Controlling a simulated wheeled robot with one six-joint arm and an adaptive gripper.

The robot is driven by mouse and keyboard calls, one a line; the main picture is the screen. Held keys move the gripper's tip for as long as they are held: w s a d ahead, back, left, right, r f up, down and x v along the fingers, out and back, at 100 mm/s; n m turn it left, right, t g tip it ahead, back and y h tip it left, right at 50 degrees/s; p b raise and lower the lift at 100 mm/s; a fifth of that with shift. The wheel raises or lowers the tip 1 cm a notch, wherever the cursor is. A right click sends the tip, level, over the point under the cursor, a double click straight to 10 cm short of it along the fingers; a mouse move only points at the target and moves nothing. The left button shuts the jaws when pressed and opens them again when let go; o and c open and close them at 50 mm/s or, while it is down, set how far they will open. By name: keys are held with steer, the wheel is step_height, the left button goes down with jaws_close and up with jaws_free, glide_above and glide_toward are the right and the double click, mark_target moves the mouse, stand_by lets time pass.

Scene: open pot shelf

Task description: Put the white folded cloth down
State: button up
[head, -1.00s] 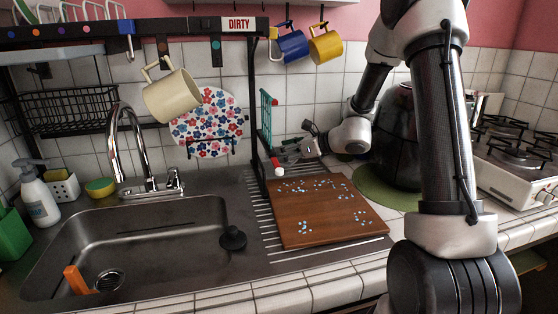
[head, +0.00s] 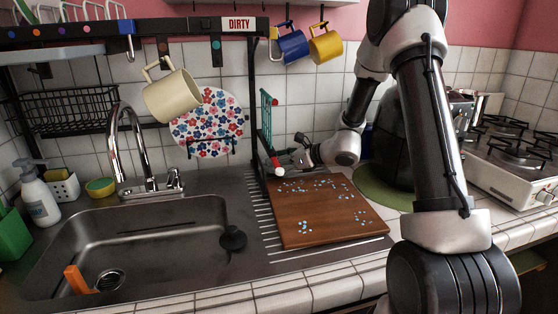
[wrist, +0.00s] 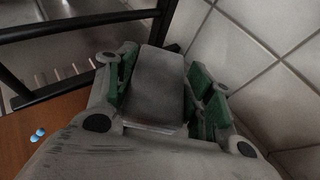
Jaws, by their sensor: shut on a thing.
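My gripper (head: 298,157) is low at the back of the brown board, near the tiled wall and the rack's black post. In the wrist view, its green-padded fingers stand on both sides of a pale folded cloth (wrist: 157,85), which looks grey in the shade, and are shut on it. In the head view the cloth is too small and too hidden by the gripper to make out clearly. I cannot tell whether its underside touches anything.
The brown board (head: 310,212) with scattered blue-white bits lies on the drainboard. A red-and-white item (head: 278,168) is at its back left corner. The black rack post (head: 255,100) stands left of my gripper. A dark pot (head: 395,140) on a green mat (head: 372,190) is to the right.

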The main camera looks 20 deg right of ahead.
steer(key=shift+f, duration=0.15)
steer(key=o, duration=1)
